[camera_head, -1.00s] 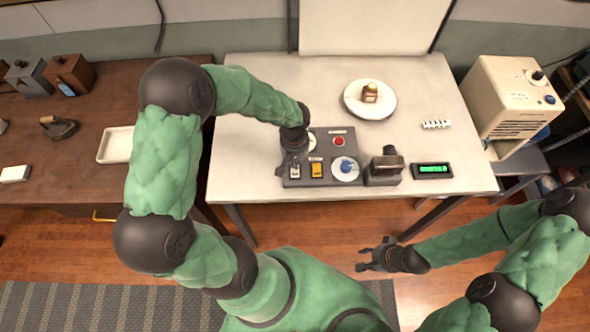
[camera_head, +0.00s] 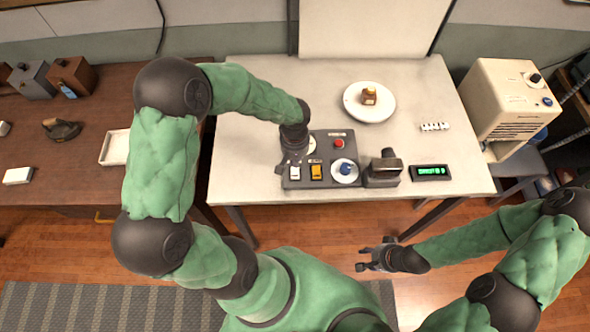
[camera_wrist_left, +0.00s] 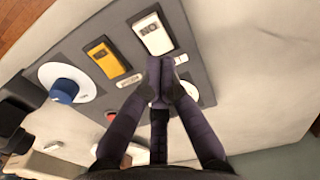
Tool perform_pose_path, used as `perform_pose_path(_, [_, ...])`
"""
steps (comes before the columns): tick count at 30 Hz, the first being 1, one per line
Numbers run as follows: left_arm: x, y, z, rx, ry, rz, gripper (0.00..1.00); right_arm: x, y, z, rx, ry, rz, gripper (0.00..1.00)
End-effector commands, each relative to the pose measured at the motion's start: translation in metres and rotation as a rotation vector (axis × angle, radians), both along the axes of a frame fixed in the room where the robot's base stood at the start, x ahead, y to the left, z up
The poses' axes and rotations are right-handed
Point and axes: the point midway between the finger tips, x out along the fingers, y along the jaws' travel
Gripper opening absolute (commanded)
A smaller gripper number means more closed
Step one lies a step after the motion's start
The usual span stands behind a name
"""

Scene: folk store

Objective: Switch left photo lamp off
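A dark control panel (camera_head: 330,140) lies on the white table. Its front row has a white rocker switch (camera_head: 294,173) at the left, an orange rocker (camera_head: 316,172) beside it and a blue knob (camera_head: 345,168) on a white disc. In the left wrist view the white rocker (camera_wrist_left: 152,34) carries upside-down lettering like "ON". My left gripper (camera_head: 290,160) is over the panel's left side, with its fingertips together and empty (camera_wrist_left: 160,68), just beside the white rocker; contact is unclear. No lamp is identifiable.
A red button (camera_head: 339,143) is behind the blue knob. A dark device (camera_head: 383,168) and a green display (camera_head: 430,172) stand to the right. A plate (camera_head: 357,97) with a small brown item is further back. A beige machine (camera_head: 510,97) stands at the right.

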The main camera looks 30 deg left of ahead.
Motion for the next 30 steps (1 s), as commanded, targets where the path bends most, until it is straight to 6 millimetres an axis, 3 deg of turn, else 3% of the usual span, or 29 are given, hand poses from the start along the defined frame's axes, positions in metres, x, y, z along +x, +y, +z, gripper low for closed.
perform_pose_path(16, [0.0, 0.0, 0.038, 0.0, 0.0, 0.001, 0.0, 0.0, 0.0, 0.025, 0.0, 0.0, 0.0, 0.4])
perform_pose_path(30, [0.0, 0.0, 0.039, -0.001, 0.001, 0.001, 0.0, 0.0, 0.0, 0.025, 0.0, 0.0, 0.0, 0.4])
